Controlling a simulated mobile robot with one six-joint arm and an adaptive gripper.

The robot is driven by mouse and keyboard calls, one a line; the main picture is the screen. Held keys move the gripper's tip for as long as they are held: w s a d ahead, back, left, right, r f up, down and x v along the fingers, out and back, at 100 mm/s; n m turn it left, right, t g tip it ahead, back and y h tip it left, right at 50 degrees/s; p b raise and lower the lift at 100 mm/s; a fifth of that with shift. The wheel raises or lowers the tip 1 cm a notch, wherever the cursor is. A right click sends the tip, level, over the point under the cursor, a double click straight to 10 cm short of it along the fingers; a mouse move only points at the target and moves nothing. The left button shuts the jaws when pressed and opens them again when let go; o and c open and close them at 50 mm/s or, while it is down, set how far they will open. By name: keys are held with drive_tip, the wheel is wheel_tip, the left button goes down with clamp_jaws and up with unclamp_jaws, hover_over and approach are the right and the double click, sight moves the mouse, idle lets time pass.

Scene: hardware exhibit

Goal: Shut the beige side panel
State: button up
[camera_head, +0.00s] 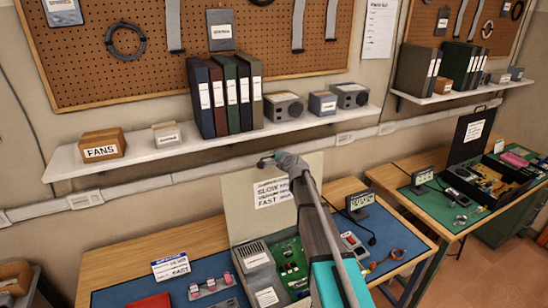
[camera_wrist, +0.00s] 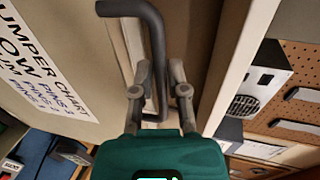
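The beige side panel (camera_head: 238,205) stands raised behind the open case (camera_head: 280,268) on the table, with a lettered chart on its face. It fills the left of the wrist view (camera_wrist: 80,105). My gripper (camera_head: 280,161) is at the panel's upper edge. In the wrist view, my gripper's two fingers (camera_wrist: 161,68) are apart, one on each side of a dark grey bent bar (camera_wrist: 158,40). The bar looks like a handle; its attachment to the panel is unclear. I cannot see contact between the fingers and the bar.
A white wall shelf (camera_head: 215,142) with binders and boxes runs close above and behind the panel. A blue mat (camera_head: 130,294) with small parts lies left of the case; a small clock-like display (camera_head: 360,200) stands to its right. A second bench is farther right.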

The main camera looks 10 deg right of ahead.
clamp_jaws()
